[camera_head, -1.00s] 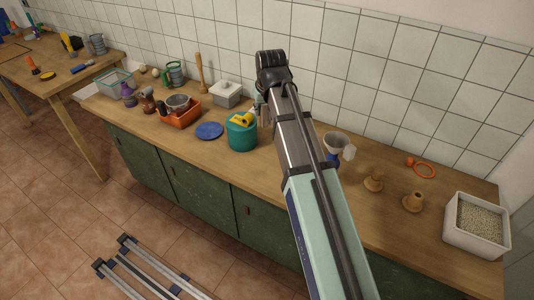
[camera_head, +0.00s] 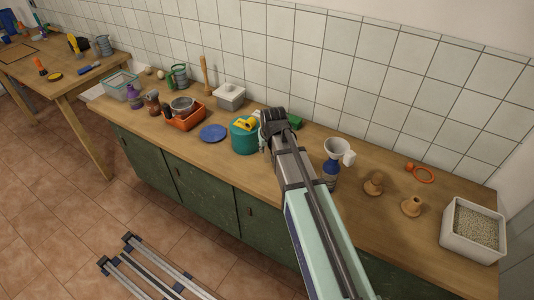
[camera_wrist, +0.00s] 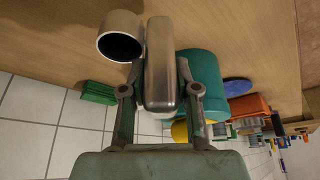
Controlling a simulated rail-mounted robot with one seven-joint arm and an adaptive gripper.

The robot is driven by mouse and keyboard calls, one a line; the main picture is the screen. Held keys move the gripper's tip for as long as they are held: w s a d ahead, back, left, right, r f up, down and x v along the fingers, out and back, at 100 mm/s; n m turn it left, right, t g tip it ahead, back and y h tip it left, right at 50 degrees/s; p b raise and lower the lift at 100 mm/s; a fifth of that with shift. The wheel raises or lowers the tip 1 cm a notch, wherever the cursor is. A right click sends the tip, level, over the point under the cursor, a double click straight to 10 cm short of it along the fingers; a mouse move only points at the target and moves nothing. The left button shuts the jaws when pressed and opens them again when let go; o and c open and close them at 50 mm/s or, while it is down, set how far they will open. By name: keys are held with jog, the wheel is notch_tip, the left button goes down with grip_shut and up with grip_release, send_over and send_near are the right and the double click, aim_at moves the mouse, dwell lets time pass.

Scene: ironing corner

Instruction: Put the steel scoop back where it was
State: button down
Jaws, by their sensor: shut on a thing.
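In the wrist view my gripper (camera_wrist: 160,95) is shut on a smooth steel piece (camera_wrist: 160,65), seemingly the steel scoop's body or handle, lying between both fingers. A round grey metal cup (camera_wrist: 121,40) with a dark hollow shows right beside it; I cannot tell whether the two are joined. In the head view my gripper (camera_head: 266,136) is at the right side of the teal canister (camera_head: 244,141), and my own wrist hides the scoop there. The canister also shows just behind the right finger in the wrist view (camera_wrist: 200,70). A yellow thing (camera_head: 244,123) sits on top of it.
A green block (camera_head: 295,121) is by the wall. A blue bottle with a white funnel (camera_head: 337,149) and two wooden pieces (camera_head: 373,184) stand to the right, before a white bin of grains (camera_head: 446,231). A blue disc (camera_head: 213,133) and orange bin (camera_head: 187,122) are left of the canister.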

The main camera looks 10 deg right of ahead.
aim_at(267, 155)
jog(key=shift+f+p, duration=0.4)
jog(key=shift+f, duration=1.45)
jog(key=shift+f, duration=0.15)
jog(key=c, duration=0.9)
grip_release()
jog(key=shift+o, duration=0.2)
jog(key=b+v, duration=0.2)
jog(key=v, duration=1)
